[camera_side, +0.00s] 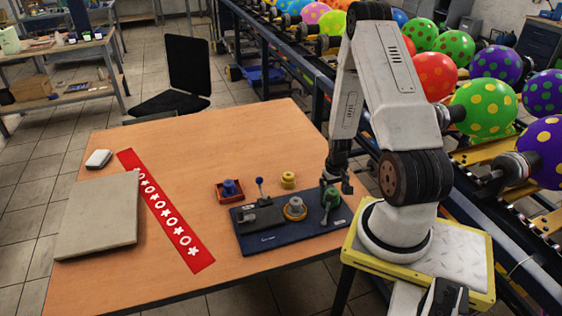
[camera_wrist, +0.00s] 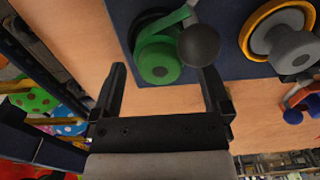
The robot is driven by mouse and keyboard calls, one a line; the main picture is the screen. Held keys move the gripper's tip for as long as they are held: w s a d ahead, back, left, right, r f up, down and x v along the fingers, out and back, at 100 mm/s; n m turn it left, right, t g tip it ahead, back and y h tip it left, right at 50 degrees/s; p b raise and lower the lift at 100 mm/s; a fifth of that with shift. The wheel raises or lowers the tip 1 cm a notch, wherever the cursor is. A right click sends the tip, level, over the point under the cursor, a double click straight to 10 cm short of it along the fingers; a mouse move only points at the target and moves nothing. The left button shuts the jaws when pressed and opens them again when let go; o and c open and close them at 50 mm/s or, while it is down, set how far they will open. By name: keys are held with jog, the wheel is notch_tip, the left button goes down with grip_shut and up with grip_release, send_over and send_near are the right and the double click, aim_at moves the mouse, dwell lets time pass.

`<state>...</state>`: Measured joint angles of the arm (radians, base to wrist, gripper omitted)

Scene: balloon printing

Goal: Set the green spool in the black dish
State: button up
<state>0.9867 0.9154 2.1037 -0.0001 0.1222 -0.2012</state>
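The green spool (camera_side: 331,196) stands at the right end of a dark blue board (camera_side: 265,238). In the wrist view the green spool (camera_wrist: 158,62) shows just past my fingertips, partly overlapped by a dark round knob (camera_wrist: 199,45). A black ring-like shape (camera_wrist: 142,22) shows behind it, which may be the black dish; I cannot tell whether the spool sits in it. My gripper (camera_wrist: 163,72) is open, with nothing between its fingers. In the side view my gripper (camera_side: 341,184) is close to the green spool, and whether they touch is unclear.
A grey spool (camera_side: 295,207) sits in a yellow-rimmed dish on the board. A yellow spool (camera_side: 288,179) stands behind it. A blue spool (camera_side: 231,187) sits in a red dish (camera_side: 221,197). A blue-knobbed lever (camera_side: 259,184) rises nearby.

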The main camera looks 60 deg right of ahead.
jog(key=shift+r, duration=0.1)
dwell(0.3)
jog(key=shift+r, duration=3.8)
jog(key=w+a+r+n+t, duration=0.1)
jog(key=w+a+r+n, duration=0.1)
jog(key=w+a+r, duration=0.3)
jog(key=w+a+r+n, duration=0.2)
jog(key=a, duration=0.6)
jog(key=w+a+r+n+t, duration=0.1)
jog(key=w+a+r+n, duration=0.1)
jog(key=w+a+r, duration=0.3)
jog(key=s+a+r+n, duration=0.2)
jog(key=a+n, duration=0.1)
jog(key=a, duration=0.7)
jog(key=shift+s+a+t, duration=0.15)
jog(key=shift+s+t, duration=0.15)
jog(key=shift+c, duration=0.2)
